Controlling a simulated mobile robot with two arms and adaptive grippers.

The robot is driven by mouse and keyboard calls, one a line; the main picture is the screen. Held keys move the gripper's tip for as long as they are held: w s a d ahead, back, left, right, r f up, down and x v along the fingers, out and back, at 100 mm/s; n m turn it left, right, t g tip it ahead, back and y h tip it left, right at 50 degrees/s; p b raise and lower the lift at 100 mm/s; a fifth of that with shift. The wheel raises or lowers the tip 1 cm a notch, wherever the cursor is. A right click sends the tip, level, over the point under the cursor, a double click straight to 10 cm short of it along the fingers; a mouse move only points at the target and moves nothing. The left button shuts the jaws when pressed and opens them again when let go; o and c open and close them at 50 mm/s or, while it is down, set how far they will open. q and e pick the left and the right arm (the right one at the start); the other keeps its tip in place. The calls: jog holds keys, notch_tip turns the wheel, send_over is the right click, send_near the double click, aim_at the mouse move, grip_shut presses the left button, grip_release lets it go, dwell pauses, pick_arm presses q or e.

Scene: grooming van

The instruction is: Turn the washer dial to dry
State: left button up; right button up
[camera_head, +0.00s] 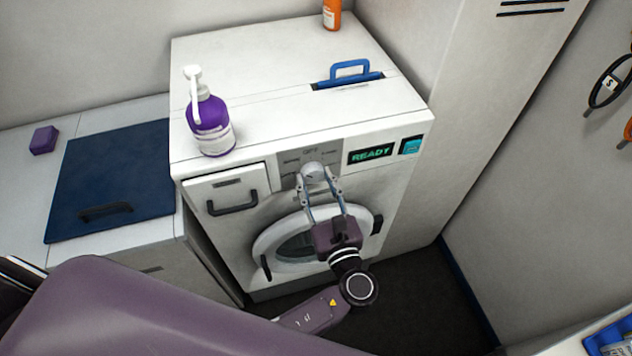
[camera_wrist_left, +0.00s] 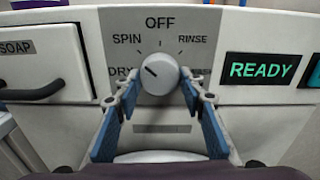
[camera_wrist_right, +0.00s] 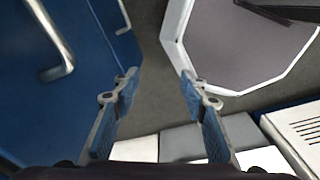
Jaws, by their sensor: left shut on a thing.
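The washer dial (camera_wrist_left: 159,75) is a round grey knob on the front panel of the white washer (camera_head: 275,115). The dial's dark mark points left and slightly up, between SPIN and DRY. My left gripper (camera_head: 316,181) is shut on the dial, one finger on each side; the dial also shows in the head view (camera_head: 313,171). The display (camera_wrist_left: 259,70) reads READY. My right gripper (camera_wrist_right: 160,83) is open and empty, seen only in its wrist view.
A purple pump bottle (camera_head: 209,122) and an orange bottle (camera_head: 332,14) stand on the washer top, near a blue handle (camera_head: 350,69). A SOAP drawer (camera_wrist_left: 41,62) is left of the dial. The round door (camera_head: 271,241) is below. A tall white cabinet (camera_head: 480,100) stands at right.

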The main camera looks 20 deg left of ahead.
pick_arm(q)
jog(key=n+b, duration=0.3)
jog(key=n, duration=0.2)
jog(key=shift+f+b, duration=0.15)
jog(key=shift+b, duration=0.2)
jog(key=shift+w+n+b, duration=0.1)
jog(key=shift+n+b, duration=0.9)
jog(key=shift+n, duration=0.7)
jog(key=shift+r, duration=0.25)
jog(key=o, duration=1.2)
jog(key=shift+c, duration=0.2)
